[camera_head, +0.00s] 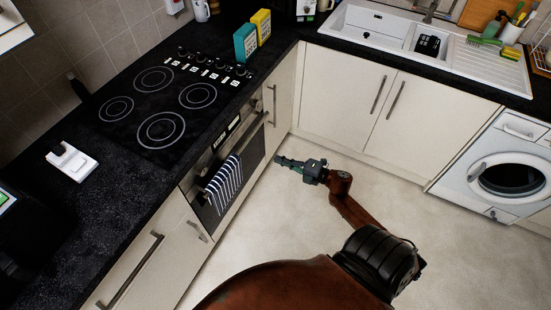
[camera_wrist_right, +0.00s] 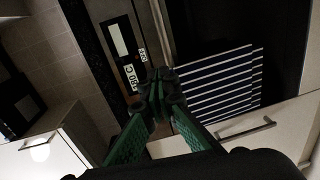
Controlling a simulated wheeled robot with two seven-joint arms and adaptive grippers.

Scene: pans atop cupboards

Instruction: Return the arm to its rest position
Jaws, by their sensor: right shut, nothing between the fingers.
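My right gripper (camera_head: 283,162) is in front of the oven, low over the floor, at the end of my reddish-brown arm (camera_head: 345,200). Its green fingers are closed together in the right wrist view (camera_wrist_right: 158,92), with nothing between them. The oven front and a striped towel (camera_wrist_right: 220,85) lie beyond the fingers there. My left gripper is in neither view.
The striped towel (camera_head: 224,184) hangs on the oven door handle. A black hob (camera_head: 163,103) is set in the dark worktop (camera_head: 125,190). A sink (camera_head: 375,28) and a washing machine (camera_head: 500,168) are at the right. The floor (camera_head: 270,235) around my arm is clear.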

